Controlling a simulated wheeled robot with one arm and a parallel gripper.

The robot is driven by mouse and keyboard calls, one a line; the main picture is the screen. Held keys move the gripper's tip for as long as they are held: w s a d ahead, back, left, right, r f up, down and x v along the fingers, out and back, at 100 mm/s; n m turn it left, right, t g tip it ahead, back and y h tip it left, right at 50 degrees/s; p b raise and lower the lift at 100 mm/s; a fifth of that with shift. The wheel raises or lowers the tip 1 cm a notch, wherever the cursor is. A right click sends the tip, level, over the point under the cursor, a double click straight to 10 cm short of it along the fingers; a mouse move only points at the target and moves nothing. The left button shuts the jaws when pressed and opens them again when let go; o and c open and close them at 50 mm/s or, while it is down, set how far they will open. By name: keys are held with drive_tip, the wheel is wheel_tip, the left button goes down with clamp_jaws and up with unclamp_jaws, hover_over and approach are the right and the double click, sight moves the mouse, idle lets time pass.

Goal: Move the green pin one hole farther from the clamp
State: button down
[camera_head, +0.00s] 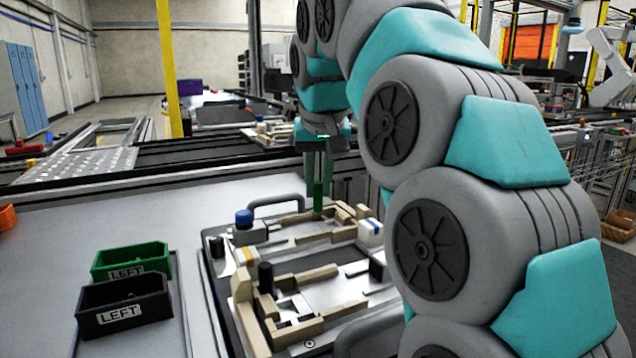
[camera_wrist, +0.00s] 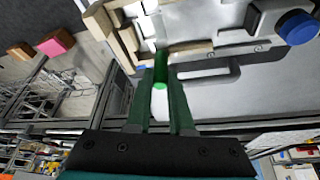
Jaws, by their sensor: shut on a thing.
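The green pin (camera_head: 318,196) stands upright between the fingers of my gripper (camera_head: 317,175), over the far side of the fixture plate (camera_head: 222,294). In the wrist view the pin (camera_wrist: 160,70) shows between the two dark green fingers of my gripper (camera_wrist: 161,88), which are shut on it. Its lower end is close to a beige rail (camera_head: 330,234); I cannot tell whether it sits in a hole or hangs clear. A grey block with a blue knob (camera_head: 244,218) stands left of the pin and may be the clamp. It also shows in the wrist view (camera_wrist: 296,27).
A black pin (camera_head: 265,278) stands among beige blocks nearer the front. A white block with a blue stripe (camera_head: 370,233) is right of the green pin. A green bin (camera_head: 130,257) and a black bin (camera_head: 124,304) sit at left. A handle (camera_head: 276,201) rises behind the plate.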

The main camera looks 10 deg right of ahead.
drive_tip(key=shift+f, duration=0.4)
drive_tip(key=shift+f+b, duration=0.2)
drive_tip(key=shift+b, duration=0.15)
drive_tip(key=c, duration=0.8)
unclamp_jaws()
drive_tip(key=shift+r, duration=0.1)
